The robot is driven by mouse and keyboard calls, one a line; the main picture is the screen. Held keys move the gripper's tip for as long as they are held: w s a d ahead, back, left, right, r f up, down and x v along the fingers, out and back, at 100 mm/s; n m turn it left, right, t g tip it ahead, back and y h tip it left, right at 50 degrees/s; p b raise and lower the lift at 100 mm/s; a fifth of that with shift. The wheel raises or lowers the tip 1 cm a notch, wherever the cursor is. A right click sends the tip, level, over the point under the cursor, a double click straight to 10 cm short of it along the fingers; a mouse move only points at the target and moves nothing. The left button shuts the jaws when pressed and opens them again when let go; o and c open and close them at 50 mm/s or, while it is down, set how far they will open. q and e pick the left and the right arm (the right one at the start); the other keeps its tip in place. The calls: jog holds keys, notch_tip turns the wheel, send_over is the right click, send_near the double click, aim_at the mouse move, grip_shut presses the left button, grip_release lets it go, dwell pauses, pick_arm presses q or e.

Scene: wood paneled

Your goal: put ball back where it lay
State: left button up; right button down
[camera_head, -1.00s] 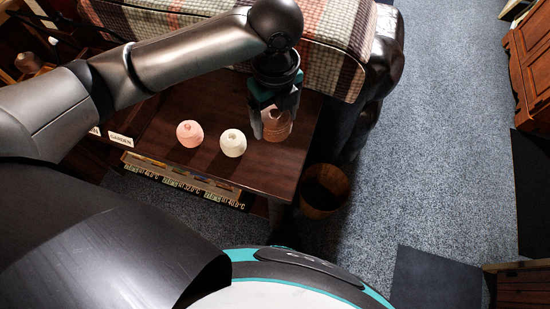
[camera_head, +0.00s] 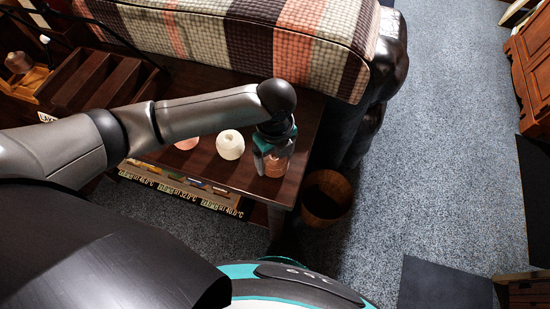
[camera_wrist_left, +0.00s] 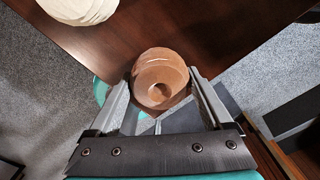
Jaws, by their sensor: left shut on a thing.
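A brown ball with a hollow in its top (camera_head: 277,167) is between the fingers of my left gripper (camera_head: 268,160). In the left wrist view the gripper (camera_wrist_left: 160,100) is shut on this ball (camera_wrist_left: 160,75), a finger on each side. The ball is at the near right corner of the dark wooden table (camera_head: 305,120); I cannot tell whether it touches the tabletop. A white ball (camera_head: 230,145) stands to its left on the table. A pink ball (camera_head: 187,143) farther left is mostly hidden by my left arm. My right gripper is not in view.
A wooden bucket (camera_head: 326,197) stands on the floor right of the table. A sofa with a plaid cover (camera_head: 290,45) borders the table's far side. A divided wooden tray (camera_head: 95,82) is at the back left. A rack with labels (camera_head: 185,183) runs along the near edge.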

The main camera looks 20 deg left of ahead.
aim_at(275, 156)
pick_arm(q)
jog(key=shift+f, duration=0.15)
jog(key=o, duration=1.3)
notch_tip(275, 156, up, 12)
jog(key=p, duration=0.4)
jog(key=shift+r, duration=0.25)
